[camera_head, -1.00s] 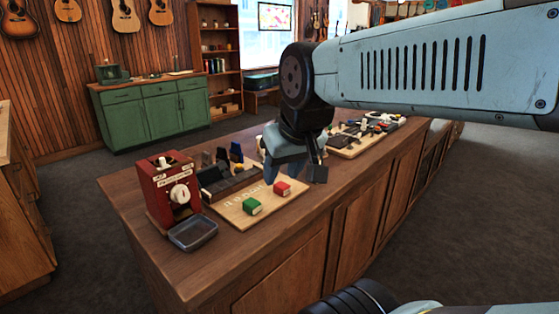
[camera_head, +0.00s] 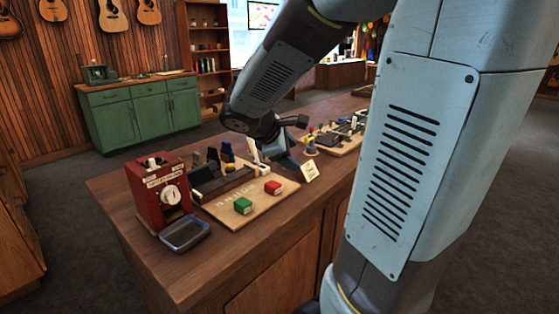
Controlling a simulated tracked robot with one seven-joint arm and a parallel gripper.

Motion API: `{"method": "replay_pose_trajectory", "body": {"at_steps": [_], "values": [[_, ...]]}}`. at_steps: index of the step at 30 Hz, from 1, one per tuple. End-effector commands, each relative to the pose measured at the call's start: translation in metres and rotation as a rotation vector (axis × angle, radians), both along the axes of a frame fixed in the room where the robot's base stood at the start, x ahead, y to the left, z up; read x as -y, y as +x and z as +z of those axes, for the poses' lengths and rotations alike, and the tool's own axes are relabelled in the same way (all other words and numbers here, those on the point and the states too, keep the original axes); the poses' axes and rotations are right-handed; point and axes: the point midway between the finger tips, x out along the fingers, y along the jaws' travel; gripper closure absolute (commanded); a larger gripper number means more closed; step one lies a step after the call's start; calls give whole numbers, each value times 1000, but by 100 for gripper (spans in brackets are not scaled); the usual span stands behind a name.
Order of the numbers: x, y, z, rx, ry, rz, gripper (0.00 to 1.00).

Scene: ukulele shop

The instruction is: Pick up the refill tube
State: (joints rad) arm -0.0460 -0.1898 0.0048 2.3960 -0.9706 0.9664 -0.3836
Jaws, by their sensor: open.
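I cannot tell for sure which thing is the refill tube. A small pale upright piece (camera_head: 254,152) stands at the far right end of the dark rack, close beside my gripper. My gripper (camera_head: 280,158) is low over the counter, just right of this piece and beyond the wooden board. It is open, its fingers are partly hidden by my arm, and I see nothing held in it.
A grey tray (camera_head: 184,234) sits before the dispenser. A small card (camera_head: 310,172) and a second board (camera_head: 342,142) with small parts lie to the right.

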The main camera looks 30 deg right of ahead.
Motion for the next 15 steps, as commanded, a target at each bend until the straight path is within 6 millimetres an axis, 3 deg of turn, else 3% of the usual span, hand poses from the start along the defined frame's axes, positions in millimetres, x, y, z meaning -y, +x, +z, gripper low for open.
{"method": "replay_pose_trajectory", "body": {"at_steps": [9,15], "values": [[14,91,-34,-316,-385,391,32],[9,134,-55,-451,-556,581,32]]}}
